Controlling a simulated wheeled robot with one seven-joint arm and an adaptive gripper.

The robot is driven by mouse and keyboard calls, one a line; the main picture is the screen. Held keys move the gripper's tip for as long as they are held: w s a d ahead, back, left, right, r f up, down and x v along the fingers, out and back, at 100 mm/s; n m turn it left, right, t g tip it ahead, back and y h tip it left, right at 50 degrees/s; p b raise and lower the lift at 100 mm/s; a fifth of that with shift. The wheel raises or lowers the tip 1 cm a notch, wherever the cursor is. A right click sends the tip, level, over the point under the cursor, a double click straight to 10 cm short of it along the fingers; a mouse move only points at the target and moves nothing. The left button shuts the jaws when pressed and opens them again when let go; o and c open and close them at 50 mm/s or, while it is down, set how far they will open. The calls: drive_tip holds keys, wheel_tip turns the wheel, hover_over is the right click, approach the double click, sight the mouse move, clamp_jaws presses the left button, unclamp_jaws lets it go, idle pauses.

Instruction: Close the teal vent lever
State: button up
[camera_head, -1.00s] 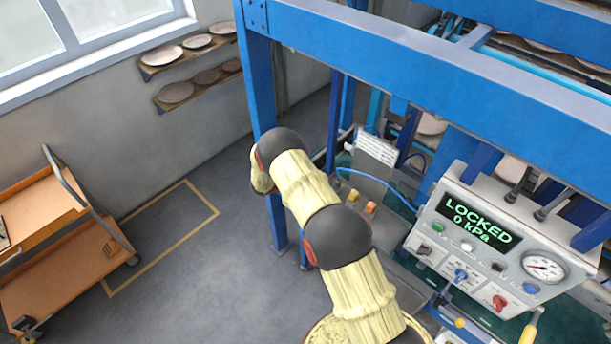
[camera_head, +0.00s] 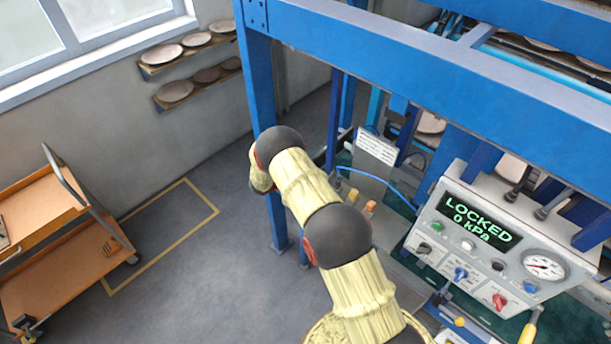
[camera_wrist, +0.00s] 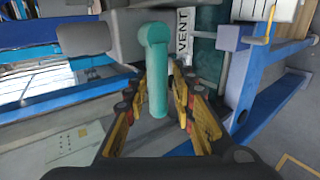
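The teal vent lever (camera_wrist: 157,80) shows in the wrist view as a rounded bar hanging from a thick pivot at its top. A white plate with dark letters, partly readable as VENT, sits just right of the pivot. My gripper (camera_wrist: 160,85) has its yellow and black fingers one on each side of the lever. The fingers are open, with a narrow gap visible between the lever and the right finger; contact on the left side is hard to tell. In the head view my gripper and the lever cannot be made out.
The control panel (camera_head: 466,240) reads LOCKED, 0 kPa, and carries a gauge, buttons and small switches. A blue frame beam (camera_head: 420,70) crosses above it. An orange cart (camera_head: 60,240) stands at the left. The floor between cart and frame is clear.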

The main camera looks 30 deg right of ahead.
drive_tip(key=v, duration=1.1)
drive_tip(key=shift+a+r, duration=0.15)
drive_tip(key=shift+a, duration=0.15)
drive_tip(key=shift+s, duration=0.15)
